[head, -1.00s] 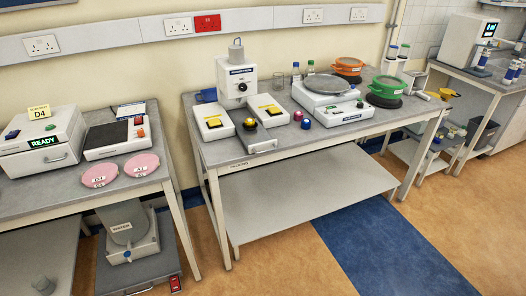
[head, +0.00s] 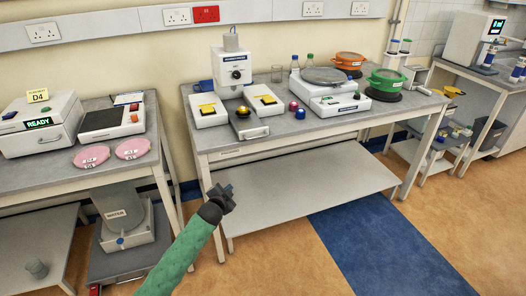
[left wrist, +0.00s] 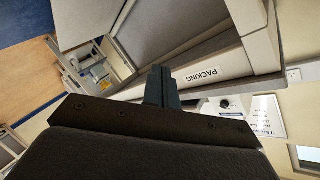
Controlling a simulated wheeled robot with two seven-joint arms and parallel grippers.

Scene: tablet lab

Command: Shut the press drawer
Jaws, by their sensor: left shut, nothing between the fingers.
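The white tablet press (head: 237,70) with a dark dial stands on the middle table. Its drawer (head: 251,132) sticks out at the front, towards the table's front edge, with a handle on its face. A dark round part with a yellow piece shows in the drawer. My left gripper (head: 227,191) is shut and empty, in front of and below the table's front edge, well apart from the drawer. Its fingers also show in the left wrist view (left wrist: 160,78), close to a pale edge labelled PACKING. My right gripper is not in view.
A white balance (head: 328,97) and green pot (head: 385,82) stand further right. The middle table's front edge (head: 300,139) lies between my gripper and the drawer.

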